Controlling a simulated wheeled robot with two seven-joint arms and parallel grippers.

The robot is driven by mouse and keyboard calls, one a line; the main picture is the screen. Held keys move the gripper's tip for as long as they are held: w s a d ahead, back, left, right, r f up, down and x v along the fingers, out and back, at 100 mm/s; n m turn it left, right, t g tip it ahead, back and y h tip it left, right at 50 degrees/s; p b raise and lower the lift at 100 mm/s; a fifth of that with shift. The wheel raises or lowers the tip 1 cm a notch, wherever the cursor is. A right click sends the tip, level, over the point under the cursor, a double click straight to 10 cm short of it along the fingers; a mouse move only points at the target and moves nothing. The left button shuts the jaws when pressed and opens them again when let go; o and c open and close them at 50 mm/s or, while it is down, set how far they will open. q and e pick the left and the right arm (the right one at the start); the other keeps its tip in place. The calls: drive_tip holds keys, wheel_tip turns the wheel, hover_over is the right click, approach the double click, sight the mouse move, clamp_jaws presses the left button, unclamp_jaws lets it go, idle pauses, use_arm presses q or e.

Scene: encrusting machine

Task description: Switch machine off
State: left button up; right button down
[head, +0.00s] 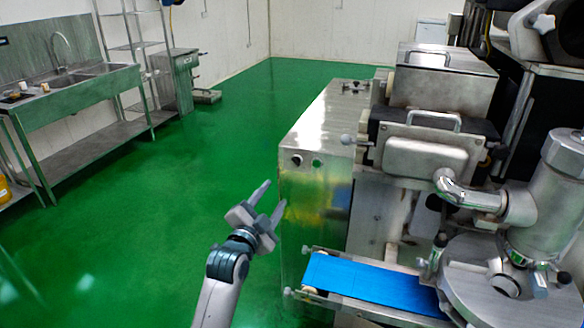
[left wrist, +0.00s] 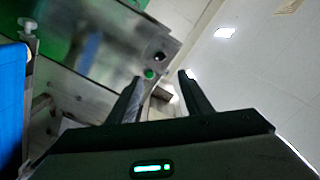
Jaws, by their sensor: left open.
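The steel encrusting machine (head: 325,125) stands right of centre in the head view. Its front panel carries a dark round knob or button (head: 297,160) and a green button (head: 317,163) near the top edge. In the left wrist view the dark control (left wrist: 159,57) and the green button (left wrist: 149,74) appear just beyond and between my fingertips. My left gripper (head: 274,196) is open and empty, in front of the panel's left side and below the buttons; its fingers also show in the left wrist view (left wrist: 161,76). No contact with the panel is visible. My right gripper is out of view.
A blue conveyor belt (head: 365,281) juts out below the panel, right of my left gripper. Metal pipework and a hopper (head: 545,215) stand at the right. A steel sink bench (head: 80,90) is at the far left. The green floor (head: 150,220) between is clear.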

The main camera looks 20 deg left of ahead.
sight(295, 164)
use_arm(q)
drive_tip(key=w+p, duration=0.1)
drive_tip(key=w, duration=0.4)
drive_tip(key=w+p, duration=0.1)
drive_tip(key=w, duration=0.5)
drive_tip(key=w+p, duration=0.1)
drive_tip(key=w, duration=0.4)
drive_tip(key=shift+w+d+p, duration=0.25)
drive_tip(key=shift+w+p, duration=0.05)
drive_tip(key=shift+p, duration=0.05)
drive_tip(key=c, duration=1.1)
